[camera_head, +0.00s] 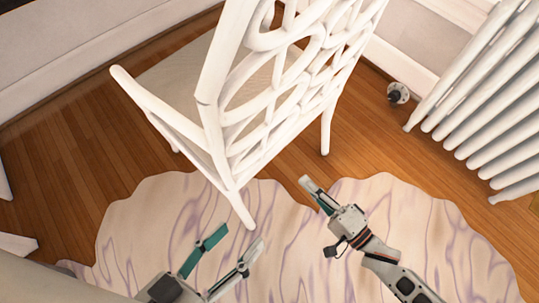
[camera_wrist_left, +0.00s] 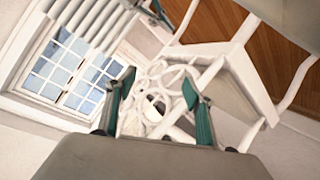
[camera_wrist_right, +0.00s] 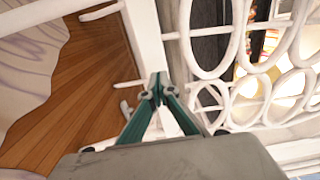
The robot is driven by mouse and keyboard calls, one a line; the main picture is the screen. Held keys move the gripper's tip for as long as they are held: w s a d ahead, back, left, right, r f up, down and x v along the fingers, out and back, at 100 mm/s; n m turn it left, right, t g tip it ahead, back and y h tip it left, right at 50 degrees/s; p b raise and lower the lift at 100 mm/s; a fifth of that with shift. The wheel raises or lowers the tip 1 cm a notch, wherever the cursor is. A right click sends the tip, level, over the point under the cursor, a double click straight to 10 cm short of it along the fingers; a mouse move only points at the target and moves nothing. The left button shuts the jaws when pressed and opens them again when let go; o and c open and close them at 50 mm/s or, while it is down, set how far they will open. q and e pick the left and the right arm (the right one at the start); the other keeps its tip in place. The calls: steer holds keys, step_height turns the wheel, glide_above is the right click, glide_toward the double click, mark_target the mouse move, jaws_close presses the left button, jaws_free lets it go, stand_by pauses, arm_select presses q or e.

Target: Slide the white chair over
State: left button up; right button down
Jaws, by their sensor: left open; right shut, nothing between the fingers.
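The white chair (camera_head: 208,108) has an openwork back of looped rings and a pale seat (camera_head: 185,72). It stands upright in the upper middle of the head view, and one leg reaches the rug's edge. My left gripper (camera_head: 238,236) is open and empty, just in front of the chair's nearest leg. In the left wrist view the chair's ringed back (camera_wrist_left: 160,85) shows beyond its spread fingers. My right gripper (camera_head: 308,183) is shut and empty, to the right of that leg and apart from the chair. In the right wrist view the rings (camera_wrist_right: 245,95) lie to the right of its fingertips.
A patterned pale rug (camera_head: 130,225) lies on the wood floor (camera_head: 60,170). A white radiator (camera_head: 480,85) with a valve (camera_head: 398,93) stands at the right. Walls close off the back. A window (camera_wrist_left: 72,72) shows in the left wrist view. Floor left of the chair is bare.

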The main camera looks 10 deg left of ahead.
mark_target(275, 151)
steer(key=b+x, duration=0.1)
steer(key=x, duration=0.9)
arm_select(q)
steer(key=shift+s+d+f+n, duration=0.1)
steer(key=shift+s+d+n, duration=0.05)
steer(key=shift+d+n, duration=0.55)
steer(key=shift+a, duration=0.25)
arm_select(e)
steer(key=shift+w+a, duration=0.15)
